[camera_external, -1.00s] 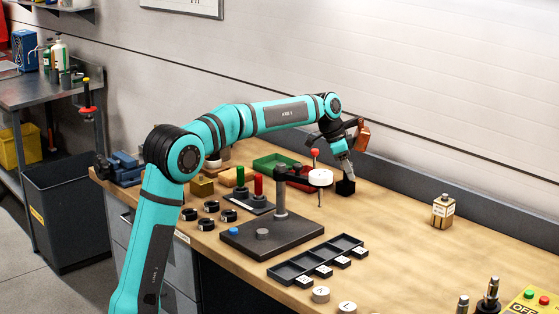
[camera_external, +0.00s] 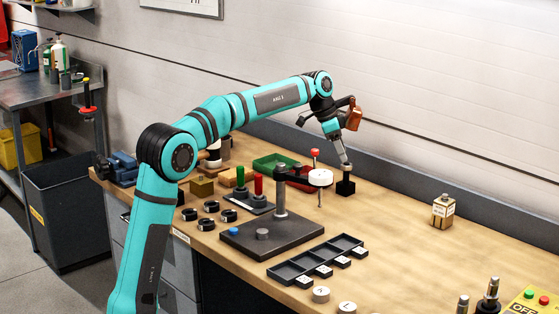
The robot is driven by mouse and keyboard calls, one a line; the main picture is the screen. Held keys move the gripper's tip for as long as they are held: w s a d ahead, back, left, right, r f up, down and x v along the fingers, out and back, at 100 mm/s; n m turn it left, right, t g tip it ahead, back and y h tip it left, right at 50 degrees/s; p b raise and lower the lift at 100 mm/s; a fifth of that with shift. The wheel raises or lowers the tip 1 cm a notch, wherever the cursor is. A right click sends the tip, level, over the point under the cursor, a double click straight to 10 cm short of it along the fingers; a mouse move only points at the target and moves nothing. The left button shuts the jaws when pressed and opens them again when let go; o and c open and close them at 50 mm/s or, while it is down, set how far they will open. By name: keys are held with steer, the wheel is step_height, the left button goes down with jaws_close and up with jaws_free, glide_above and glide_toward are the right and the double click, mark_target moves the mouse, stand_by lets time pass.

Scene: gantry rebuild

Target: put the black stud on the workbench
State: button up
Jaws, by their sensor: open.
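A small black block-like piece (camera_external: 345,187) with a narrower top stands on the wooden workbench (camera_external: 400,225), towards its back edge. It may be the black stud; its shape is too small to be sure. My gripper (camera_external: 346,168) points down just above its top. The jaws are open, and I cannot tell whether a fingertip still touches the piece. A green stud (camera_external: 240,175) and a red stud (camera_external: 258,186) stand upright in a dark plate on the left of the bench.
A dark stand (camera_external: 272,232) with a post and a white disc (camera_external: 320,178) is in front of my gripper. A black compartment tray (camera_external: 318,260) lies nearer the front. A brass-coloured bottle (camera_external: 443,211) stands at right. The bench between the black piece and the bottle is clear.

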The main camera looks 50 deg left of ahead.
steer(key=shift+v, duration=2.6)
steer(key=s+d+r+n+t+y, duration=0.1)
steer(key=s+r+n+t, duration=0.25)
steer(key=s, duration=0.85)
steer(key=s+d+r+n+t+y, duration=0.15)
steer(key=s+r+t, duration=0.3)
steer(key=s, duration=0.75)
steer(key=s+f+n+t, duration=0.2)
steer(key=s+t, duration=0.1)
steer(key=s, duration=0.9)
steer(key=s+d+f+n+t, duration=0.1)
steer(key=s+f+n+t, duration=0.1)
steer(key=s, duration=1)
steer(key=shift+s+d+f+t+y, duration=0.15)
steer(key=shift+s+f+t+y, duration=0.2)
steer(key=shift+f+t, duration=0.35)
